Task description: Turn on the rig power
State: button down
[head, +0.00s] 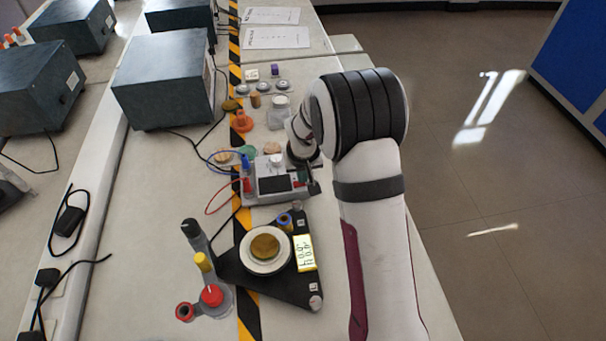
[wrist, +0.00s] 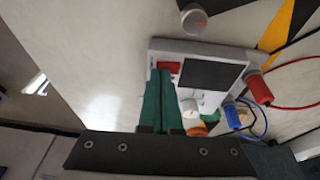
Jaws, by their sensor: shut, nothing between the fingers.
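The rig's power unit (head: 262,197) is a light grey box with a dark screen (head: 275,184), standing on the bench in the head view. In the wrist view the unit (wrist: 205,48) shows its dark screen (wrist: 212,74), a white knob (wrist: 190,108) and a small red switch (wrist: 168,67) beside the screen. My gripper (wrist: 159,72) is shut and empty, its green fingers side by side. The fingertips are at the red switch, just at its near edge in the picture. I cannot tell whether they touch it. The switch's on or off position is unclear, and the screen looks dark.
Red and blue plugs with cables (wrist: 258,90) sit at the unit's side. A black triangular platform (head: 284,290) with a round disc stands nearer in the head view. Small weights and an orange piece (head: 242,121) lie beyond the unit. Large dark boxes (head: 165,80) stand left.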

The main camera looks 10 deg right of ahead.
jog(key=shift+d+f, duration=0.15)
jog(key=shift+f, duration=0.1)
jog(key=shift+a, duration=0.2)
jog(key=shift+a+r, duration=0.2)
jog(key=shift+a, duration=0.45)
